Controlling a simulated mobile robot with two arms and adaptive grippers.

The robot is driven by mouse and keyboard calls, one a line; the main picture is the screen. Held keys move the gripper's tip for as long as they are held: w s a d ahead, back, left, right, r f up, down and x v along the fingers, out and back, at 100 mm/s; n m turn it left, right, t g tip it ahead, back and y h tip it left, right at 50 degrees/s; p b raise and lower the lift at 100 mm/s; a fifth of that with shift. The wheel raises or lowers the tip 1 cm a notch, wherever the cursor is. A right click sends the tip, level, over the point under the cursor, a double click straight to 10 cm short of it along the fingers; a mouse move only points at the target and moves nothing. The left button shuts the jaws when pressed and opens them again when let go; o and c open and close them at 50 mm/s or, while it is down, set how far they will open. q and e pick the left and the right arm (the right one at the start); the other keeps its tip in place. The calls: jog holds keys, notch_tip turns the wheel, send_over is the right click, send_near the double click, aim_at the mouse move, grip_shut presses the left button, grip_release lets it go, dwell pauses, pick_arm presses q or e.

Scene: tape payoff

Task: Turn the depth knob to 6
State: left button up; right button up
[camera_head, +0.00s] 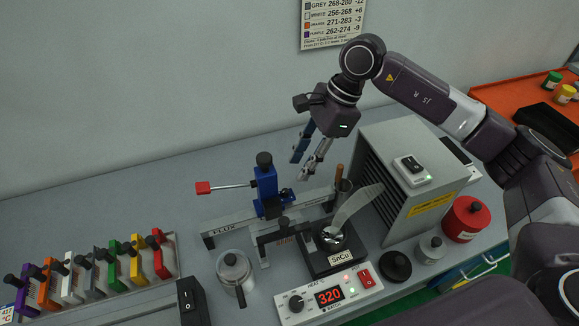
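A blue fixture (267,187) stands upright on a grey rail frame near the middle of the bench. It has a black knob (264,159) on top and a side lever with a red end (203,187). No readable depth scale shows, so I cannot confirm which knob is the depth knob. A black dial knob (296,303) labelled HEAT is on the white control box, whose display reads 320. My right gripper (300,168) hangs above and to the right of the blue fixture, its fingers apart and empty, touching nothing. My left gripper is out of view.
A solder pot (333,240) marked SnCu sits behind the control box. A grey fan box (408,175) stands to its right, with a red canister (466,219) beyond. A rack of coloured holders (103,264) and a lidded metal pot (234,271) are at left.

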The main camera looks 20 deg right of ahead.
aim_at(286, 190)
jog(key=p+x, duration=0.2)
jog(key=x, duration=0.5)
jog(key=shift+a+r+p, duration=0.1)
jog(key=shift+a+p, duration=0.1)
jog(key=shift+p, duration=0.2)
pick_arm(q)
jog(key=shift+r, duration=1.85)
pick_arm(e)
jog(key=shift+a+f, duration=0.15)
jog(key=shift+f, duration=0.5)
grip_shut()
